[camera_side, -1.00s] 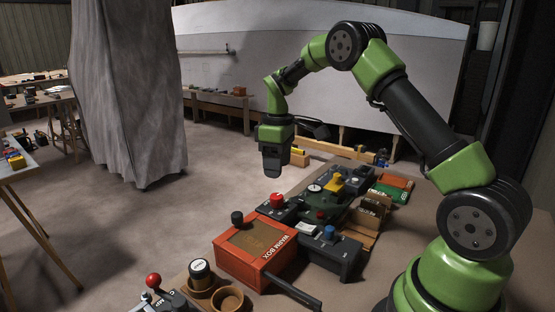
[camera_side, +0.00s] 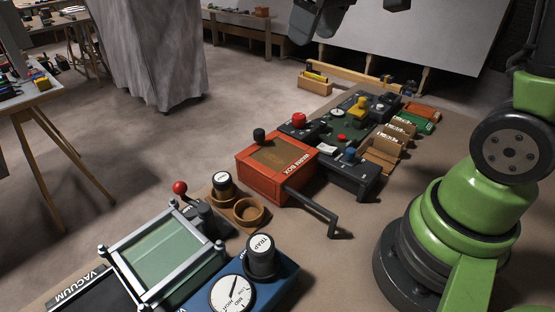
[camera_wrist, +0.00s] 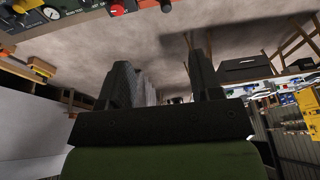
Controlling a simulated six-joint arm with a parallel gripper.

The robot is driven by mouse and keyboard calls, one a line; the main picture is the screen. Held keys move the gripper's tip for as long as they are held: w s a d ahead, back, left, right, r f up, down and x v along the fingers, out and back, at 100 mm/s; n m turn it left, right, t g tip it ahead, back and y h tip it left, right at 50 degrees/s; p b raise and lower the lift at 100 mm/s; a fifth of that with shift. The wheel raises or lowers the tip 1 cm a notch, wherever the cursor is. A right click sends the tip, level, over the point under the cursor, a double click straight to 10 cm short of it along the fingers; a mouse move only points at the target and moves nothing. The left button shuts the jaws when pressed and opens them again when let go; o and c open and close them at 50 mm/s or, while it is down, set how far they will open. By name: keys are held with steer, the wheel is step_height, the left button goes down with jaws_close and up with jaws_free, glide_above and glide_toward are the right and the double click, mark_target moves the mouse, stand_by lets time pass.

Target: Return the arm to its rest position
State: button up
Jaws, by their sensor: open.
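My gripper (camera_wrist: 160,66) shows in the wrist view with its two dark fingers wide apart and nothing between them. In the side view only the dark lower end of my gripper (camera_side: 319,18) shows at the top edge, raised in the air and touching nothing. The rest of the upper arm is mostly cut off by the frame. My green base and lower joints stand at the right of the side view.
The bench holds an orange-red warm box (camera_side: 277,164) with a crank handle (camera_side: 313,211), a control panel (camera_side: 350,122), small wooden cups (camera_side: 249,211) and a blue gauge unit (camera_side: 254,280). A green-topped frame (camera_side: 163,254) sits at the front. Open floor lies left.

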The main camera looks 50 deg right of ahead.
steer(key=s+a+m+t+y, duration=0.1)
steer(key=s+a+m+t, duration=0.2)
steer(key=s, duration=1.1)
steer(key=a+m, duration=0.1)
steer(key=a, duration=0.2)
steer(key=shift+a+r+t, duration=0.15)
steer(key=shift+r+t, duration=0.25)
